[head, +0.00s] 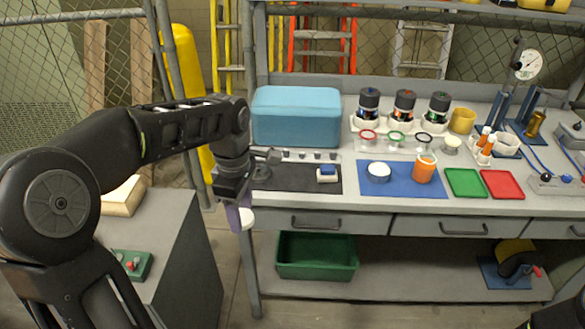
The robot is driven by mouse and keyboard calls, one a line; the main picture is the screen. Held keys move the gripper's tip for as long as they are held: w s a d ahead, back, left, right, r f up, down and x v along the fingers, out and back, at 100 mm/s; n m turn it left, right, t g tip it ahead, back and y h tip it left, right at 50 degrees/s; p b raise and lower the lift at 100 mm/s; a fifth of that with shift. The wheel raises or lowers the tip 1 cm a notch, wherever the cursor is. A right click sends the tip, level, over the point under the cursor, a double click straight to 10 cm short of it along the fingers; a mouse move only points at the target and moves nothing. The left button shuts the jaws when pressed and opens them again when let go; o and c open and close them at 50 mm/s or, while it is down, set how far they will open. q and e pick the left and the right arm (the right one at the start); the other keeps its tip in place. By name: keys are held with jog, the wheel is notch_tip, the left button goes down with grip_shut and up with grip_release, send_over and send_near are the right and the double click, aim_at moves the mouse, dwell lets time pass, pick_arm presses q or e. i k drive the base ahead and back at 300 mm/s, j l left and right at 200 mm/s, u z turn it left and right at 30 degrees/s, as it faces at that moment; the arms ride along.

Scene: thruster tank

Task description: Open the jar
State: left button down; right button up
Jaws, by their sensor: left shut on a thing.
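The orange jar (424,170) stands upright on the blue mat (405,190). Its top shows a pale rim around an orange middle; I cannot tell for sure whether it is open. A low white round piece (379,170) sits left of it on the same mat. My left gripper (240,211) hangs in front of the bench's left end, well left of the jar and apart from it. It is shut on a small white round piece (247,218), which looks like a lid. Purple shows between the jaws. My right gripper is out of view.
A blue box (297,117) stands at the bench's back left. Clear jars with dark lids (404,102) stand behind the mat. Green (465,183) and red (502,184) mats lie to the right. A green bin (316,257) is on the lower shelf. A grey cabinet (175,250) is at left.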

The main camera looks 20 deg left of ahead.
aim_at(424, 167)
jog(key=i, duration=1)
